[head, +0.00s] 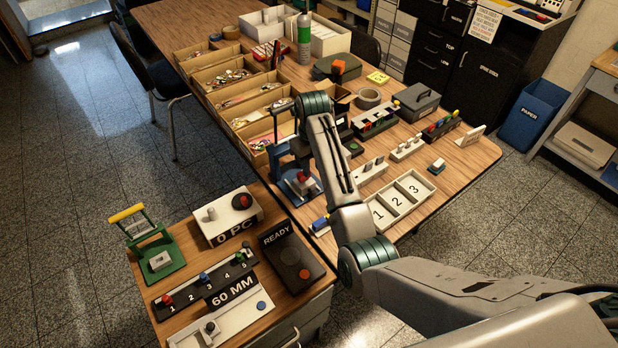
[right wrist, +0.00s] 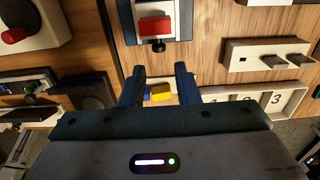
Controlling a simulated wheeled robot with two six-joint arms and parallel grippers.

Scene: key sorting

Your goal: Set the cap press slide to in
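A blue press (head: 292,183) stands at the near left edge of the large table, with a red block on a pale carriage. It also shows at the top of the right wrist view (right wrist: 184,32), where the red block (right wrist: 154,26) and a black knob (right wrist: 157,45) face my gripper. I cannot tell the slide's exact setting. My right gripper (right wrist: 158,80) is open, its two fingers apart and below the knob in that view, not touching it. In the head view my right arm hides most of this gripper. My left gripper is not in view.
A small yellow and blue object (right wrist: 160,94) shows between the finger lines, apparently lower down. A numbered tray (head: 433,185) and a peg block (head: 370,168) lie to the right. The near side table holds a green press with a yellow handle (head: 160,258) and a READY box (head: 291,262).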

